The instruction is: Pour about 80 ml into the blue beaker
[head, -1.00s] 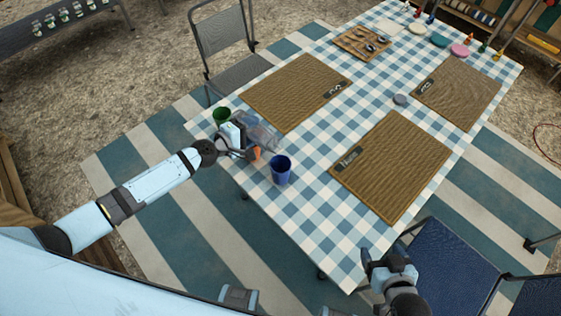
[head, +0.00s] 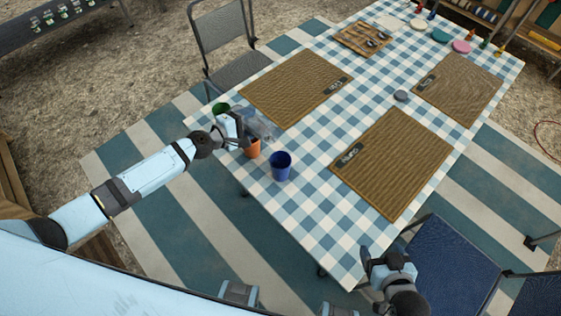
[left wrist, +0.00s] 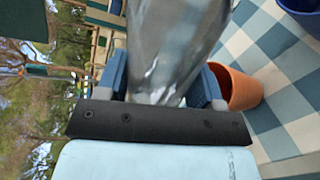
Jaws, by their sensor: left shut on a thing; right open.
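The blue beaker (head: 280,168) stands upright on the checked tablecloth near the table's corner; its edge also shows at the top right of the left wrist view (left wrist: 302,14). My left gripper (left wrist: 165,88) is shut on a clear see-through vessel (left wrist: 170,45), which shows as a tilted, blurred shape in the head view (head: 262,128). The vessel is up and left of the blue beaker and apart from it. How much liquid it holds I cannot tell. My right gripper (head: 388,268) is open and empty, low beside the table's front edge.
An orange cup (head: 252,149) stands just left of the blue beaker, close under my left gripper. A green cup (head: 220,112) stands behind the gripper. Woven placemats (head: 390,165) lie to the right. A blue chair (head: 450,262) stands near my right gripper.

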